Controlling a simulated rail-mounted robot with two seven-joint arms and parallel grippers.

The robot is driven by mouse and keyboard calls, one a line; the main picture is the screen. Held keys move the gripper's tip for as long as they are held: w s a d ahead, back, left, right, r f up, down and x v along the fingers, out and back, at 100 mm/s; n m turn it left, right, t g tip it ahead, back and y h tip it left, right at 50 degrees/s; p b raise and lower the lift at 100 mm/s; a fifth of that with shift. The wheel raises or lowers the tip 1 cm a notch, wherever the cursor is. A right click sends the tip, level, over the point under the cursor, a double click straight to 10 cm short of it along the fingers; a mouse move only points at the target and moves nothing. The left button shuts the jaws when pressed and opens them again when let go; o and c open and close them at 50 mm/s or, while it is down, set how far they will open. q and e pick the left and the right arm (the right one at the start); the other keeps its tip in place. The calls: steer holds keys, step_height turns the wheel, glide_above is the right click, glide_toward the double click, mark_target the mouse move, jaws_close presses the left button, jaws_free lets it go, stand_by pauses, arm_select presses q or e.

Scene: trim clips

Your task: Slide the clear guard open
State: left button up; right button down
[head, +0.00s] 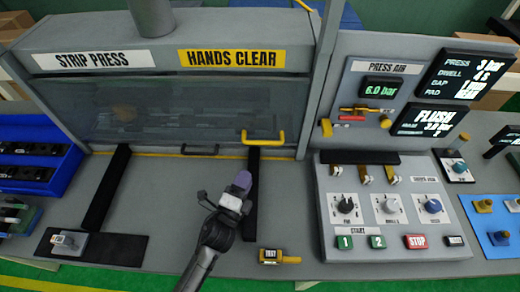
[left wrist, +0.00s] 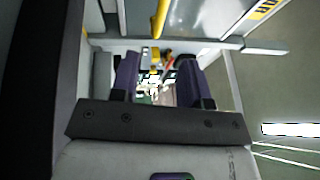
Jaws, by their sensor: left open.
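The clear guard (head: 150,112) is a see-through panel across the front of the strip press, below its labelled header. It covers the opening, and the press interior shows dimly through it. A yellow handle (head: 265,139) sits at the guard's lower right. My left gripper (head: 241,181), with purple fingers, is just below and in front of that handle, apart from it. In the left wrist view the two fingers (left wrist: 157,80) stand apart with nothing held between them. A yellow bar (left wrist: 161,18), seemingly the handle, shows above them there. My right gripper is not in view.
A control panel (head: 460,235) with knobs and buttons stands right of the press. A yellow-ended TEST piece (head: 279,257) lies near the front edge. Dark rails (head: 105,190) run forward from the press. A blue bin (head: 68,172) is at left. The bench between the rails is mostly clear.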

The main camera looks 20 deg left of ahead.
mark_target(265, 143)
arm_select(q)
steer(key=shift+w+d+m, duration=0.15)
steer(key=shift+w+m, duration=0.15)
steer(key=shift+w, duration=0.25)
steer(key=w, duration=0.4)
steer(key=w+r+b, duration=0.1)
steer(key=w, duration=0.3)
steer(key=w+r+b, duration=0.1)
steer(key=w, duration=0.3)
steer(key=shift+w+d+r, duration=0.1)
steer(key=shift+w+d, duration=0.15)
steer(key=shift+w, duration=0.05)
steer(key=shift+c, duration=1.2)
jaws_close()
